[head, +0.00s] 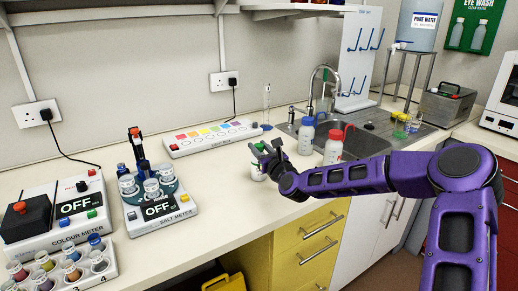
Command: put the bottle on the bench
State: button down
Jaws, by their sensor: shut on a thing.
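A small white bottle with green on it (257,173) is at the near middle of the bench (215,205), in my gripper (262,157). My gripper is shut on this bottle from the right side. The dark fingers and wrist hide part of it, and I cannot tell whether its base touches the bench top. Two other white bottles stand to the right, near the sink: one with a blue cap (306,138) and one with a red cap (333,149).
The salt meter (170,208), colour meter (75,230) and a rack of capped vials (97,267) fill the left. A light box (212,137) lies along the wall. The sink (365,142) and a peg rack (360,60) are at right. Bench between salt meter and gripper is clear.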

jog(key=c, duration=0.5)
grip_release()
jog(key=shift+r, duration=0.15)
jog(key=shift+s+d, duration=0.2)
jog(key=shift+s, duration=0.05)
jog(key=v, duration=1.1)
jog(key=shift+s, duration=0.2)
